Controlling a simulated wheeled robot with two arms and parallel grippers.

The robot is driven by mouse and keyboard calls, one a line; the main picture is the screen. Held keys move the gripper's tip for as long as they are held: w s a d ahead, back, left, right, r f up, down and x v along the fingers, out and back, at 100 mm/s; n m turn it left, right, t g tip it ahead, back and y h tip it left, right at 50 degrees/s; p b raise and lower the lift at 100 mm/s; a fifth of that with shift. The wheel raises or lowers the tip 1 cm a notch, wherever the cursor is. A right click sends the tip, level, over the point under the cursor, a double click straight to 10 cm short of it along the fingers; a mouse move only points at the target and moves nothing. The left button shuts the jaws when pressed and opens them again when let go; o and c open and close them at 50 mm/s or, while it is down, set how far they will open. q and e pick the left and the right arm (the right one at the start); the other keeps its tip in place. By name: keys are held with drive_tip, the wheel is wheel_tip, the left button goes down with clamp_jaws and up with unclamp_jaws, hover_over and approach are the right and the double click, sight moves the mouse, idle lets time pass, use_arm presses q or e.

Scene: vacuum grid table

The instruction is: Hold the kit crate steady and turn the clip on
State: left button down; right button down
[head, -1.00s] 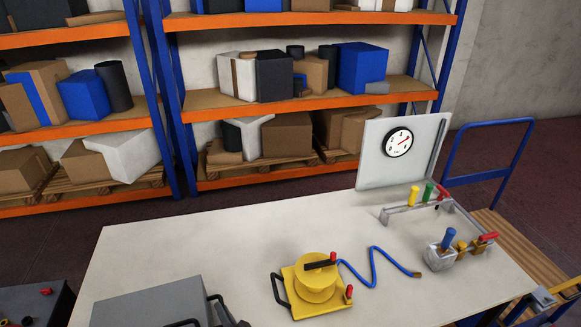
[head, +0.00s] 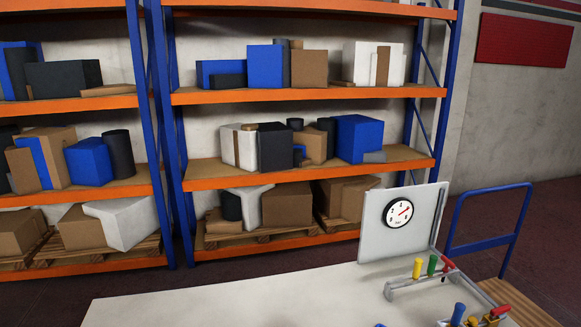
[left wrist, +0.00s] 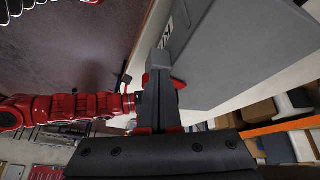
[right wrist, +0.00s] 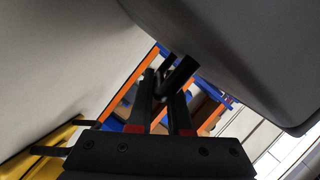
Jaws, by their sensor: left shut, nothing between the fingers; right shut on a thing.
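The grey kit crate (left wrist: 245,45) fills the upper right of the left wrist view, with dark lettering partly visible on its side. My left gripper (left wrist: 158,75) is shut and empty, its tips close to a grey block (left wrist: 158,60) at the crate's edge. A small red piece (left wrist: 178,84) shows right beside the tips; I cannot tell whether they touch it. In the right wrist view the crate (right wrist: 215,50) is overhead, and my right gripper (right wrist: 167,85) is shut on its black handle (right wrist: 182,72). The crate and both grippers are outside the head view.
The white table (head: 250,295) shows only its far part in the head view. A gauge panel (head: 385,240) and a rail with coloured handles (head: 420,284) stand at its right. A yellow fixture (right wrist: 45,140) is left in the right wrist view. Shelves stand behind.

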use_arm(q)
drive_tip(key=shift+w+d, duration=0.2)
drive_tip(key=shift+d, duration=0.1)
idle(0.4)
drive_tip(key=shift+s+d, duration=0.35)
idle(0.7)
drive_tip(key=shift+s+a, duration=0.1)
wheel_tip(320, 180, up, 6)
drive_tip(key=shift+a, duration=0.25)
idle(0.5)
